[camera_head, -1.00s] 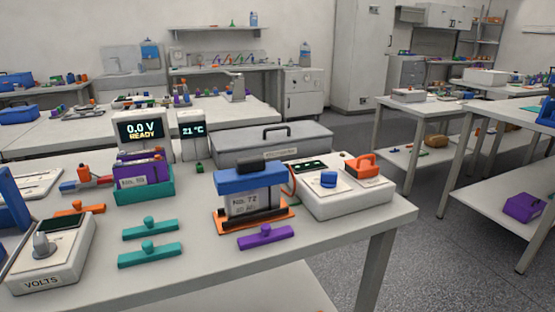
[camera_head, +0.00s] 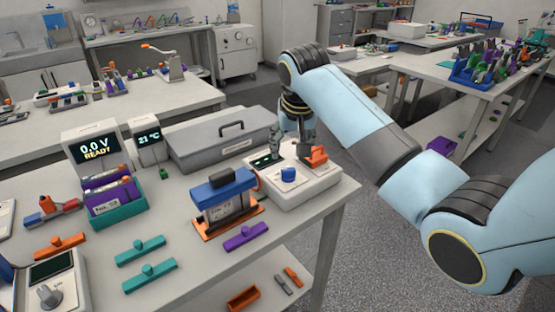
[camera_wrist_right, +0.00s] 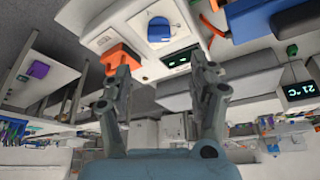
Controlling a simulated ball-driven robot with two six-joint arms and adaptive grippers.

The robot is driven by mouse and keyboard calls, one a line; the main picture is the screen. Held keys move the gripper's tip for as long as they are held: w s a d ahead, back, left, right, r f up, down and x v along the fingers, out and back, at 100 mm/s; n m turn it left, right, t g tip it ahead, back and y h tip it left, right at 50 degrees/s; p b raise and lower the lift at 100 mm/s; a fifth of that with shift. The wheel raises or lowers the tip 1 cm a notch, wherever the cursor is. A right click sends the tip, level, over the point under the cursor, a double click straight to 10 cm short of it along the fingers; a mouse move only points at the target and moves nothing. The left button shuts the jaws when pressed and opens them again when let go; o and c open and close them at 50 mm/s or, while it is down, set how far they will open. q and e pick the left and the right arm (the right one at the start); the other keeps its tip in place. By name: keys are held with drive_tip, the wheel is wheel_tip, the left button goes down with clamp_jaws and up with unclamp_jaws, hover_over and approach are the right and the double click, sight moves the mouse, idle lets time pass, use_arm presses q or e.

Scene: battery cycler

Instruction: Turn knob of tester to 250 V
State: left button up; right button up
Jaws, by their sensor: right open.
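A white box with a grey pointer knob (camera_head: 47,295) and a dark display stands at the lower left of the head view, cut by the frame edge. A second white box (camera_head: 302,188) stands at the table's right end, with a blue round knob (camera_head: 288,174), a small display and an orange part (camera_head: 317,155). The blue knob also shows in the wrist view (camera_wrist_right: 159,29). My right gripper (camera_head: 291,146) is open and empty, over the back of this second box; both fingers show in the wrist view (camera_wrist_right: 160,72). My left gripper is out of view.
A screen (camera_head: 97,149) reads 0.0 V READY; a smaller one (camera_head: 149,136) reads 21 °C. A blue-and-orange clamp (camera_head: 218,197) with a cell stands left of the second box. A grey case (camera_head: 215,143) lies behind. Teal and purple bars lie in front.

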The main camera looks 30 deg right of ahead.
sight(288, 169)
drive_tip(key=x, duration=0.9)
drive_tip(key=shift+s+f, duration=0.1)
drive_tip(key=shift+f, duration=0.05)
drive_tip(key=shift+w+d+f, duration=0.1)
drive_tip(key=shift+w+f, duration=0.15)
drive_tip(key=shift+f, duration=0.4)
drive_tip(key=c, duration=1.2)
drive_tip(key=shift+o, duration=0.2)
